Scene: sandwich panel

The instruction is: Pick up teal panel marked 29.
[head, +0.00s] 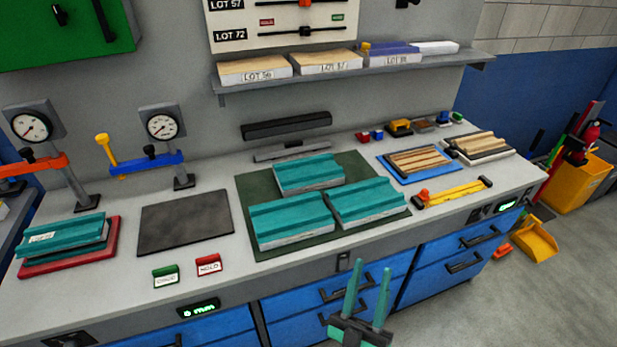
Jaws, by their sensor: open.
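Three teal panels with pale sides lie on a dark green mat (256,184): a back one (308,173), a front left one (291,219) and a front right one (367,202). Another teal panel (62,237) lies on a red tray (112,243) at the left, with a small white label on top. I cannot read a 29 on any of them. My gripper (373,270) is open and empty, its two teal fingers pointing up in the picture. It shows in front of the blue drawers, below and right of the mat, apart from every panel.
A dark plate (185,223) lies left of the mat, with two dial gauges (162,126) behind it. Green (165,276) and red (208,265) label blocks stand at the front. A blue tray (388,161) and a yellow tool (455,192) lie right. A shelf (350,76) hangs above.

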